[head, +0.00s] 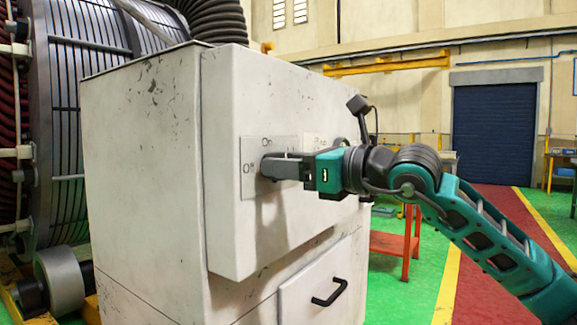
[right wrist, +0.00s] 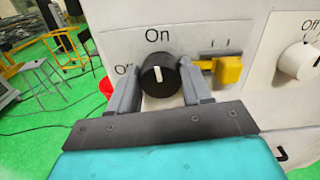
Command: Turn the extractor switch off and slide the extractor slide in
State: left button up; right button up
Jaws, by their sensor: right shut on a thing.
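The extractor switch is a black round knob (right wrist: 160,76) on a plate with "On" above it and "Off" to its left. Its white mark points about up, towards "On". My right gripper (head: 270,167) is shut on the knob, one finger on each side. In the head view the fingers hide the knob. The extractor slide, a yellow block (right wrist: 229,71), sits right of the knob on the same plate, by a short slot, just beyond my right finger. It is hidden in the head view. My left gripper is not in view.
The panel is on a worn white cabinet (head: 140,170) with a black-handled drawer (head: 330,293) below. A white knob (right wrist: 299,61) marked "Off" is further right in the wrist view. A red stand (head: 390,243) stands behind my right arm.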

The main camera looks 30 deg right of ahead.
jog(key=shift+a+f+n+b, duration=0.1)
jog(key=shift+n+b, duration=0.55)
jog(key=shift+n, duration=3.55)
jog(key=shift+a+n+b, duration=0.1)
jog(key=shift+n+b, duration=0.5)
jog(key=shift+n, duration=3.6)
jog(key=o, duration=1.1)
jog(key=shift+c, duration=0.2)
jog(key=shift+f, duration=0.1)
